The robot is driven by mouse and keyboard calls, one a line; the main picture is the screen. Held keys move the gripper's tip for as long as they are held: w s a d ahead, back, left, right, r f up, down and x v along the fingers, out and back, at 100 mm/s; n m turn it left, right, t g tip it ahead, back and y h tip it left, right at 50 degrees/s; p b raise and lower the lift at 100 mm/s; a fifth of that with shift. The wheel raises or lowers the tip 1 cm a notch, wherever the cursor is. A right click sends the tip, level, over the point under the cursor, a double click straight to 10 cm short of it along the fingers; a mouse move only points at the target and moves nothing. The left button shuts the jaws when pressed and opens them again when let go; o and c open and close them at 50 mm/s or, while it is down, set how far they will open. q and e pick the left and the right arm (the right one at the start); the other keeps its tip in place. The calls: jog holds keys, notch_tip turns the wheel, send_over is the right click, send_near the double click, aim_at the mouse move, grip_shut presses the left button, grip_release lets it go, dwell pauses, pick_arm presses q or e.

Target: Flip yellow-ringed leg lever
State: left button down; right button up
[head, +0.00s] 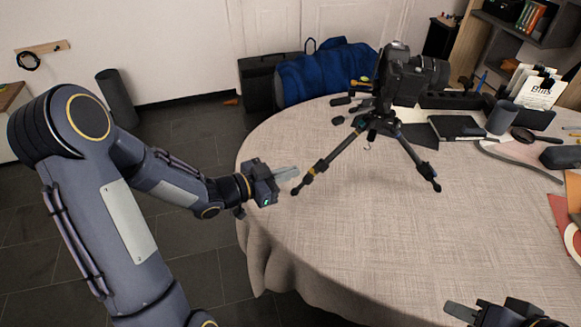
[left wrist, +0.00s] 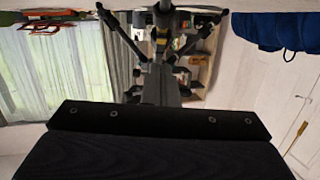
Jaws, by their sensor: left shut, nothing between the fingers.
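The black tripod (head: 380,122) stands on the round table with a camera (head: 400,75) on top. Its left front leg (head: 340,148) carries a yellow ring (head: 320,165); the dark clamp (head: 308,178) is just below it. The lever is too small to make out. My left gripper (head: 289,174) is shut and empty, pointing right, its tips just left of that clamp; contact cannot be told. In the left wrist view its fingers (left wrist: 160,85) point at the tripod, which appears upside down. My right gripper (head: 460,312) is partly cut off at the bottom right.
The table (head: 400,250) is clear in front of the tripod. Another tripod leg (head: 412,158) stands to the right. A dark book (head: 455,128), a grey cup (head: 502,117) and other items lie at the back right. A blue bag (head: 325,75) is behind the table.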

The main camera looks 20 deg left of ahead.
pick_arm(q)
jog(key=s+a+f, duration=0.1)
jog(key=f, duration=0.1)
jog(key=s+a+f+b, duration=0.1)
jog(key=s+a+f, duration=0.1)
jog(key=f, duration=0.1)
jog(key=shift+f, duration=0.35)
jog(key=shift+w+r, duration=0.1)
